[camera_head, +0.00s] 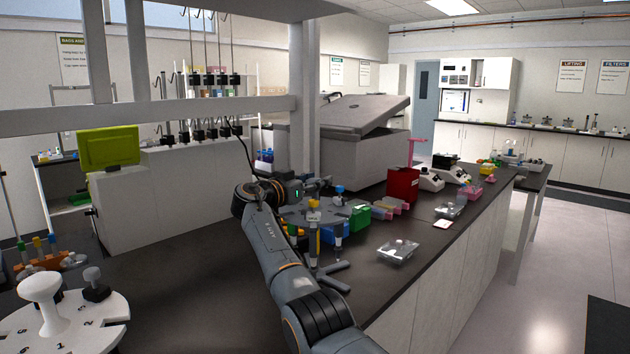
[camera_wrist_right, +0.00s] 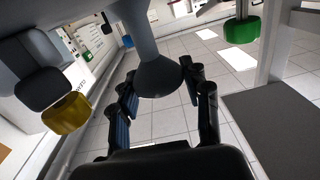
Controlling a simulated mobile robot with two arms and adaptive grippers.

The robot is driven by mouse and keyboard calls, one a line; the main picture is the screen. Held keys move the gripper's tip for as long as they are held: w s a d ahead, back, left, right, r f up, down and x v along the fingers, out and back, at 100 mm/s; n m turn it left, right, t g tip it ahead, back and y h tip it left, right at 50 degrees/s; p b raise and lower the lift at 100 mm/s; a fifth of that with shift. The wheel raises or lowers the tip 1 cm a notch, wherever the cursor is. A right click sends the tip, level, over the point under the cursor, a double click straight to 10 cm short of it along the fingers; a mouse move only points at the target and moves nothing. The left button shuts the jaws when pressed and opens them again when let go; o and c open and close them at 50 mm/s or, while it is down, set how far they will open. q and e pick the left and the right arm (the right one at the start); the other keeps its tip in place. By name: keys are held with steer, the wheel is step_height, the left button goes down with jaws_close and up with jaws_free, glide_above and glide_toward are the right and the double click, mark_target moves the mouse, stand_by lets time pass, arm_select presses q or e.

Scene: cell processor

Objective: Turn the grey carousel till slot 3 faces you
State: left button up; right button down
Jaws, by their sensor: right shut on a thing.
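The grey carousel (camera_head: 292,211) stands on the dark bench in the head view, on a stand with splayed feet. Items with yellow, blue and green parts hang around it. My right arm reaches up from the bottom, and its gripper (camera_head: 317,183) is at the top of this carousel. In the right wrist view, the fingers (camera_wrist_right: 158,72) are shut on a flared grey knob (camera_wrist_right: 160,77). A yellow item (camera_wrist_right: 66,114) and a green item (camera_wrist_right: 242,29) are off to the sides. I cannot read slot numbers on the grey carousel. My left gripper is not in view.
A white carousel (camera_head: 75,334) with printed numbers and a white knob (camera_head: 42,290) is at the lower left. Right of the grey carousel are a green box (camera_head: 358,218), a red box (camera_head: 403,186) and a clear tray (camera_head: 398,251). A large grey machine (camera_head: 360,112) stands behind.

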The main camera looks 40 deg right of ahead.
steer(key=shift+m+g+p, duration=0.4)
steer(key=shift+m+g, duration=0.1)
steer(key=shift+g, duration=0.3)
steer(key=c, duration=0.6)
jaws_free()
steer(key=shift+d, duration=0.1)
steer(key=a, duration=1.2)
steer(key=shift+s, duration=0.15)
